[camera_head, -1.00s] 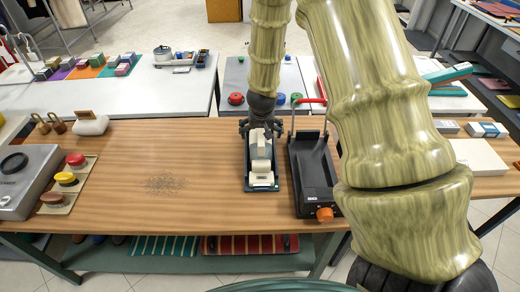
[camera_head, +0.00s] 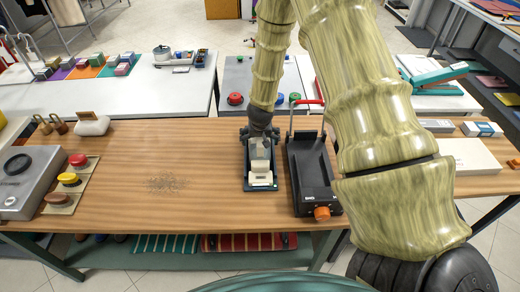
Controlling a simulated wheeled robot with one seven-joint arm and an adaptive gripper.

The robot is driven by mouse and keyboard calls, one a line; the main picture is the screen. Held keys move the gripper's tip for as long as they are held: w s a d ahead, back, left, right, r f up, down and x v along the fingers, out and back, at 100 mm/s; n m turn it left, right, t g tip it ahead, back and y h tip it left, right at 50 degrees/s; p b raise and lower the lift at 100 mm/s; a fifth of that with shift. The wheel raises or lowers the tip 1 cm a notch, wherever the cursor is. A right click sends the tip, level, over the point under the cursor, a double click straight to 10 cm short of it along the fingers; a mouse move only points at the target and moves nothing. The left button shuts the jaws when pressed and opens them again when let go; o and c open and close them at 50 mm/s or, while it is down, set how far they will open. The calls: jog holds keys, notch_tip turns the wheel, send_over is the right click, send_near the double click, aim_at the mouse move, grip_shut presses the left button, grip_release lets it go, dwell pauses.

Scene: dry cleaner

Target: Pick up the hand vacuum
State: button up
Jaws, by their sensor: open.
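The hand vacuum appears to be the cream-white, upright object (camera_head: 260,172) in a small dark tray (camera_head: 248,186) on the wooden table (camera_head: 120,210). My gripper (camera_head: 259,138) is above and at the far end of it, pointing down. Its dark fingers are open, one on each side of the vacuum's upper far part. Whether they touch it I cannot tell. My gripper partly hides the vacuum's far end.
A black machine with an orange knob (camera_head: 321,213) stands close to the right of the tray. A grey box (camera_head: 27,180) and coloured buttons (camera_head: 68,179) are at left. A speckled patch (camera_head: 166,183) lies on the otherwise clear table between.

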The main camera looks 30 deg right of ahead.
jog(key=c, duration=2.1)
jog(key=shift+w+r+b, duration=0.15)
jog(key=shift+r+b, duration=0.55)
jog(key=shift+r, duration=0.4)
jog(key=s+a+r+b, duration=0.2)
jog(key=s+a+b, duration=0.4)
jog(key=s+a, duration=0.5)
jog(key=shift+s+a+r, duration=0.2)
jog(key=shift+r, duration=0.2)
jog(key=o, duration=1.5)
jog(key=shift+r, duration=0.1)
jog(key=c, duration=0.3)
